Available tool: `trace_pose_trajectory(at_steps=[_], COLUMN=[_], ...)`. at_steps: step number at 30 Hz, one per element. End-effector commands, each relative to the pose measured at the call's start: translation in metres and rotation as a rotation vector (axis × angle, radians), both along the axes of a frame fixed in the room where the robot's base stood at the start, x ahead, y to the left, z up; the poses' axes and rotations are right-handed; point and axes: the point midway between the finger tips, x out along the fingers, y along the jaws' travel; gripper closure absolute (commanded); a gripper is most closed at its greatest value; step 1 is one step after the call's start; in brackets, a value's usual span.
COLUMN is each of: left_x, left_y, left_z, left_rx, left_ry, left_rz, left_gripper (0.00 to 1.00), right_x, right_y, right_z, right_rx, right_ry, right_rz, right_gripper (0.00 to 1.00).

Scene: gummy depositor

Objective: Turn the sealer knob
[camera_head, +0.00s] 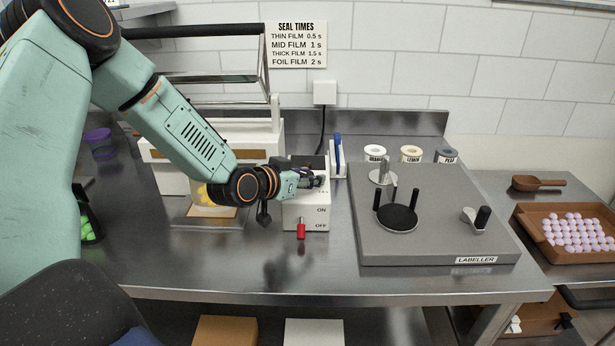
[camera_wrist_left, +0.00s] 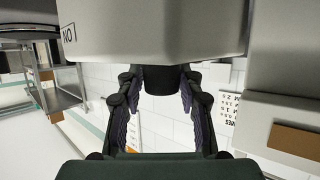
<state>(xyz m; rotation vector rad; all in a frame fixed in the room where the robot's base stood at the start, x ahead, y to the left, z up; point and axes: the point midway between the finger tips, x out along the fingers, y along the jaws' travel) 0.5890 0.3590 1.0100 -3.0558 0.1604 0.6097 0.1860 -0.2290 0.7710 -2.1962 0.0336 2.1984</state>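The sealer's white control box (camera_head: 313,214) stands on the steel bench with ON and OFF labels and a red switch (camera_head: 301,231) hanging low near OFF. My left gripper (camera_head: 314,181) is at the upper part of this box and hides the knob in the head view. In the left wrist view, the dark round knob (camera_wrist_left: 160,79) sticks out from the white box (camera_wrist_left: 150,30). The open fingers of my left gripper (camera_wrist_left: 160,88) stand on either side of the knob. Contact with the knob cannot be made out. My right gripper is not in view.
A grey labeller (camera_head: 440,220) with posts and a crank stands right of the box. A blue-handled item (camera_head: 338,150) is just behind. A sign (camera_head: 296,44) lists seal times: thin 0.5, mid 1, thick 1.5, foil 2 s. The bench's front strip is clear.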

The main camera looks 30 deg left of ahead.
Motion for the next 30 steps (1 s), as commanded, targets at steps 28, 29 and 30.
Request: trace_pose_trajectory(at_steps=[28,29,30], left_x=[-0.0006,-0.0006,-0.0007], left_y=[-0.0021,-0.0024,-0.0027], left_z=[-0.0015,-0.0017,-0.0019], left_rx=[0.005,0.006,0.008], left_ry=[0.005,0.006,0.006], left_rz=[0.157,0.177,0.204], left_gripper=[0.99,0.99,0.99], right_x=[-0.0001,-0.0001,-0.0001], right_y=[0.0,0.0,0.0], right_z=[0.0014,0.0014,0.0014], right_rx=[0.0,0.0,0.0], right_ry=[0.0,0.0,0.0], right_rz=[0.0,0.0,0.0], right_gripper=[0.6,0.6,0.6])
